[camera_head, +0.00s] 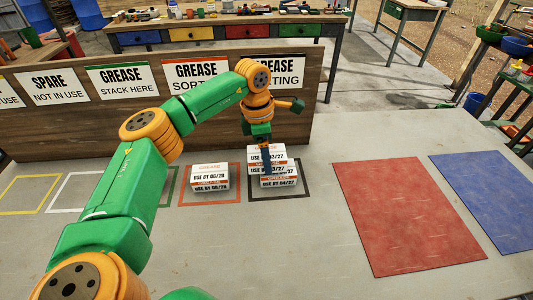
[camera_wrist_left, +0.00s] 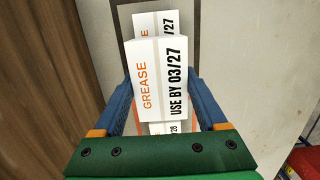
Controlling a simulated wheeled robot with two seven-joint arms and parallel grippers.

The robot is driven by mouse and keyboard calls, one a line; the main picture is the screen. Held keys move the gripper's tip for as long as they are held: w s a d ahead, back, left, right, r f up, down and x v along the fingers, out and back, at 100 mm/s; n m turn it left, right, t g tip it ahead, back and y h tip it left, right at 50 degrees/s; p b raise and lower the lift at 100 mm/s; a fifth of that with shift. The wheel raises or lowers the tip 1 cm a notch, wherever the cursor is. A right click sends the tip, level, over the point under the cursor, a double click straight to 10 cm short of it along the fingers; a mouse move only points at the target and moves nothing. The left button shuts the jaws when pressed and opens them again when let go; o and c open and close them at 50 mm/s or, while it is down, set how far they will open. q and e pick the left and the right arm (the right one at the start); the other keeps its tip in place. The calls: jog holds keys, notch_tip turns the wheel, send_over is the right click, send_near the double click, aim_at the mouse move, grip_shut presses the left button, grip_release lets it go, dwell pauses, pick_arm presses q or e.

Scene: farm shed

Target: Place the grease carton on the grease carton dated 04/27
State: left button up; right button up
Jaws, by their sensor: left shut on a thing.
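My left gripper (camera_head: 267,146) is shut on a white grease carton (camera_head: 275,150) marked USE BY 03/27. In the left wrist view this carton (camera_wrist_left: 160,75) sits between the two blue fingers. It is over other white grease cartons inside the black outline; the lower front one (camera_head: 279,184) reads USE BY 04/27. Whether the held carton touches those beneath is unclear, as the gripper and the carton hide the contact. Left of it, white grease cartons (camera_head: 210,184) marked USE BY 06/28 stand in the orange outline. My right gripper is not in view.
A wooden board with signs, such as GREASE STACK HERE (camera_head: 123,80), stands close behind the cartons. Empty yellow (camera_head: 40,177) and white outlines lie at left. A red mat (camera_head: 405,215) and a blue mat (camera_head: 495,190) lie at right; both are bare.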

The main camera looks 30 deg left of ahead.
pick_arm(q)
jog(key=shift+f, duration=0.55)
jog(key=shift+f, duration=0.15)
jog(key=o, duration=1.4)
jog(key=r, duration=0.8)
jog(key=s+a+r, duration=0.1)
jog(key=r, duration=0.3)
jog(key=shift+r, duration=0.2)
jog(key=shift+f, duration=0.1)
